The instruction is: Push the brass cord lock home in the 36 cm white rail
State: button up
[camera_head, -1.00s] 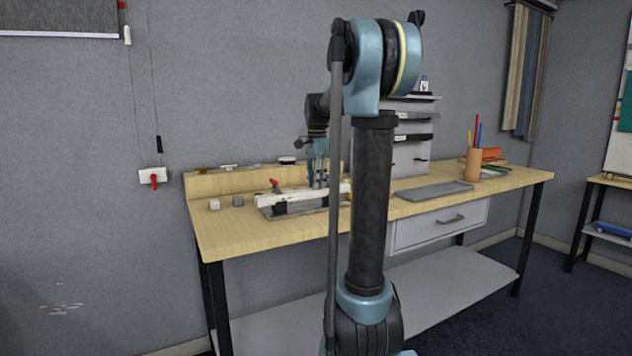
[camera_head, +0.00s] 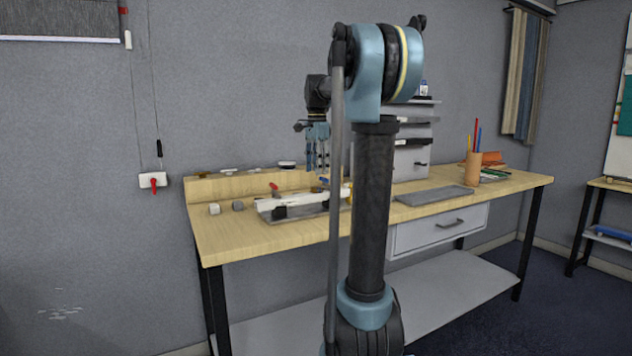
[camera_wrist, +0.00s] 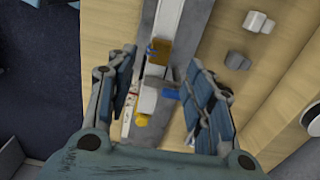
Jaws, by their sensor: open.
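The white rail (camera_head: 283,202) lies on a grey base on the table, held by a red-handled clamp (camera_head: 274,187) and a blue-handled clamp (camera_head: 323,183). In the wrist view the rail (camera_wrist: 168,22) runs up from between the fingers. A brass-coloured piece that looks like the cord lock (camera_wrist: 159,47) sits on or in the rail there, just beyond the fingertips; how deep it sits I cannot tell. My gripper (camera_head: 317,168) is open, fingers pointing down above the rail, with clear air below. In the wrist view my gripper (camera_wrist: 160,75) has nothing between its fingers.
Two small blocks (camera_head: 214,209) (camera_head: 238,205) lie left of the rail. A grey tray (camera_head: 435,195), a pencil cup (camera_head: 473,167) and grey drawers (camera_head: 408,158) stand to the right. A raised wooden ledge (camera_head: 235,185) runs along the back. The front left tabletop is clear.

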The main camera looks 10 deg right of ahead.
jog(key=shift+r, duration=2.55)
jog(key=shift+f, duration=0.1)
jog(key=s+f+n+t, duration=0.2)
jog(key=s+f+n, duration=1.2)
jog(key=s+f, duration=2)
jog(key=shift+s, duration=0.4)
